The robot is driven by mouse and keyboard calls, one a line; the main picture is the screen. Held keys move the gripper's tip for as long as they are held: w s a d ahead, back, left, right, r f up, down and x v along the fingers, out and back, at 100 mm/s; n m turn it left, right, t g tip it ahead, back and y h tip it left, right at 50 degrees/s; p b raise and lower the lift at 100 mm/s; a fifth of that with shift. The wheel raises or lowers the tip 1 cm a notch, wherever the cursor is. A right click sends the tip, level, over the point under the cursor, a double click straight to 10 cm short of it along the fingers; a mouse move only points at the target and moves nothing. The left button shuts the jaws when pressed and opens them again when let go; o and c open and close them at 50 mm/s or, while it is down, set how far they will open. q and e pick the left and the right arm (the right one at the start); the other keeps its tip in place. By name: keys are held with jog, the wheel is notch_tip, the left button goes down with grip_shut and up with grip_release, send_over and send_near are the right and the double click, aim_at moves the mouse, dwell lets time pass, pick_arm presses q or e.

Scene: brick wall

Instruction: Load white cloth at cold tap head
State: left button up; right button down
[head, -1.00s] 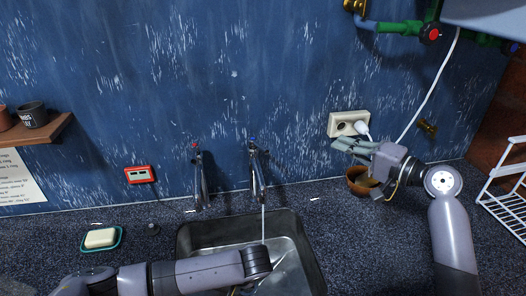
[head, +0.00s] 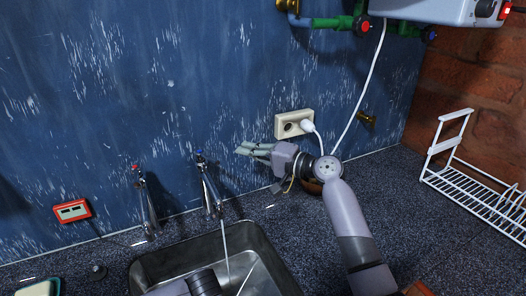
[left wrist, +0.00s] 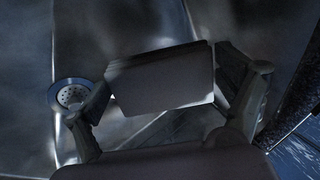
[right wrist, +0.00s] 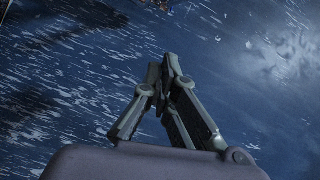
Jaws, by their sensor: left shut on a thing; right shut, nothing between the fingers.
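The cold tap (head: 208,188) has a blue-marked head (head: 199,155), and water runs from it into the sink. My right gripper (head: 242,150) is shut and empty in front of the wall, a little right of the cold tap head and apart from it. In the right wrist view its fingers (right wrist: 166,68) meet before the blue wall.
The metal sink (head: 262,262) shows its drain (left wrist: 73,95) in the left wrist view. A red-marked tap (head: 146,200) stands left of the cold tap. A socket (head: 293,123) with a plug and white cable is behind my right arm. A white rack (head: 470,180) stands at the right.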

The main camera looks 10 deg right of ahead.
pick_arm(q)
jog(key=shift+r, duration=0.35)
jog(key=shift+w+a+r+p, duration=0.1)
jog(key=shift+r+p, duration=0.6)
jog(key=shift+p, duration=0.2)
jog(key=shift+r, duration=0.3)
pick_arm(e)
jog(key=a, duration=0.3)
jog(key=s+a+f, duration=0.1)
jog(key=shift+s+a, duration=0.1)
jog(key=shift+a, duration=0.25)
pick_arm(q)
jog(key=shift+f, duration=0.1)
notch_tip(320, 180, up, 4)
jog(key=p, duration=0.4)
jog(key=shift+f, duration=0.2)
jog(key=shift+r, duration=0.15)
pick_arm(e)
jog(key=shift+s+a+m+t+h, duration=0.65)
jog(key=shift+s+a, duration=0.4)
jog(key=shift+s, duration=0.2)
